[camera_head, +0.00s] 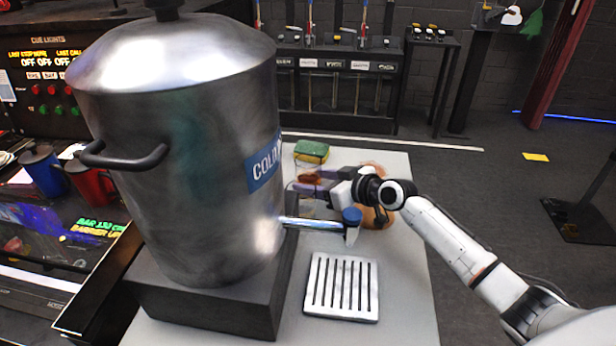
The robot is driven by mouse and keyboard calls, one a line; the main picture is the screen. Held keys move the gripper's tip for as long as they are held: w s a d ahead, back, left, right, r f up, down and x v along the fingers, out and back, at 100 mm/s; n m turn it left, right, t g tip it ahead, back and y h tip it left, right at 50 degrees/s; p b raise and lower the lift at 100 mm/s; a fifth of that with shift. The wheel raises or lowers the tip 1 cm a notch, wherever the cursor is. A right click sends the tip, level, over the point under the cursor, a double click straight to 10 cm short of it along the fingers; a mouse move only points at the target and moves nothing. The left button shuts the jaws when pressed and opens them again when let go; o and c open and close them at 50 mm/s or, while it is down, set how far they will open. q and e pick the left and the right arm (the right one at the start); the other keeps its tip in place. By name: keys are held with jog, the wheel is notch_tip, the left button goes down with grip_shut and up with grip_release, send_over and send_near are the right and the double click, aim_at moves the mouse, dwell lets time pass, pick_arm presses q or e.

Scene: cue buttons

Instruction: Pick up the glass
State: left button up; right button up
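My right arm comes in from the right, and its gripper (312,184) is over the white counter, beside the big metal urn. A faint clear outline, which looks like the glass (307,207), shows at the fingertips, behind the urn's tap. The tap and the see-through wall make its edges hard to make out. The fingers are small and overlap this outline, so I cannot tell whether they are shut on it or only around it. My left gripper is not in view.
The metal urn (190,150) stands on a dark block (215,305) at left. Its tap (315,224) with a blue knob (351,215) juts right, near my gripper. A slotted drip tray (342,287) lies in front. A green-yellow sponge (311,151) and a brown round object (377,217) are nearby.

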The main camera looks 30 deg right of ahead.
jog(key=shift+w, duration=0.25)
jog(key=c, duration=1)
jog(key=shift+r, duration=0.2)
